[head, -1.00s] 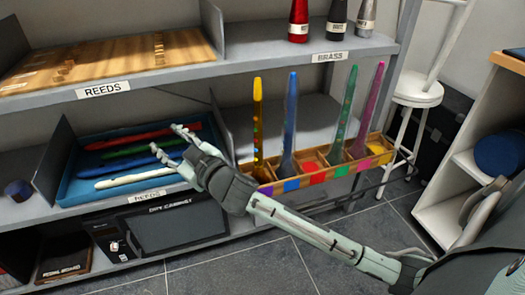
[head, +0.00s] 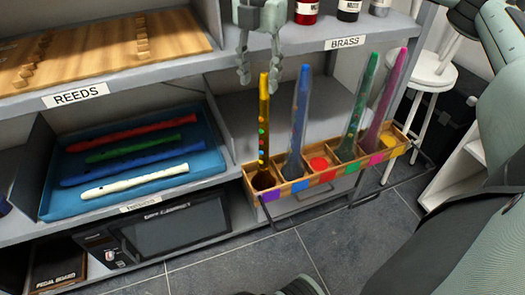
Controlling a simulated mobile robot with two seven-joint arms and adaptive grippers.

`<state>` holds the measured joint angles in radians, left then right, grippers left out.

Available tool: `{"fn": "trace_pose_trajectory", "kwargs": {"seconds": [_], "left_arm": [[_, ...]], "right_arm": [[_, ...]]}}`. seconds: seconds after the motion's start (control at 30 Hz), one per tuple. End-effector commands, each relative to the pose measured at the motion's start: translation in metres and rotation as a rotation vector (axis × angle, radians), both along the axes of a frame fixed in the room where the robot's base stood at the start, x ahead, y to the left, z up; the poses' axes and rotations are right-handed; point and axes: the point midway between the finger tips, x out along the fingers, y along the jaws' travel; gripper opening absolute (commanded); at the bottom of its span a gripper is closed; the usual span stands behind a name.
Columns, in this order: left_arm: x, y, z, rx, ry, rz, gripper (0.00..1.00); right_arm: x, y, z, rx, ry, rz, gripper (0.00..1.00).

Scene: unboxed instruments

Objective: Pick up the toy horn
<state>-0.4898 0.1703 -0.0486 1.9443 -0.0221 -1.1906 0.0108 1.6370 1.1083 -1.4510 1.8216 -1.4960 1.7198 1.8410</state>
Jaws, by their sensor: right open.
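Several tall toy horns stand upright in a compartmented wooden rack: a yellow one with coloured dots (head: 263,130), a blue one (head: 297,125), a green one (head: 359,112) and a pink one (head: 388,100). The task does not say which is meant. My right gripper (head: 259,80) points down from the top of the head view, open and empty. Its fingertips show on either side of the yellow horn's top; I cannot tell whether they touch it or how far apart in depth they are. My left gripper is not in view.
The wooden rack (head: 328,187) has two compartments without horns. A blue tray (head: 215,164) with several recorders sits left on the shelf. The upper shelf edge (head: 195,72) is close to my right gripper. A white stool (head: 432,72) stands at right.

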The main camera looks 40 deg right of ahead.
Motion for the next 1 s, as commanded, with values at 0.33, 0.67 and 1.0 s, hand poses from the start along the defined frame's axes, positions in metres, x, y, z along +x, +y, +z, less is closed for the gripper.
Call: {"fn": "trace_pose_trajectory", "kwargs": {"seconds": [0.33, 0.67, 1.0], "left_arm": [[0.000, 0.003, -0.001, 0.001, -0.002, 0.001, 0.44], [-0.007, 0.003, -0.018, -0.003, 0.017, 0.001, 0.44], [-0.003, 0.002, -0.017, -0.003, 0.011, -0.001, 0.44]], "right_arm": [[-0.004, -0.007, -0.037, -0.010, 0.005, -0.007, 0.45], [-0.006, -0.009, -0.075, -0.009, 0.002, -0.005, 0.45], [-0.006, -0.009, -0.075, -0.008, 0.002, -0.005, 0.29]]}}
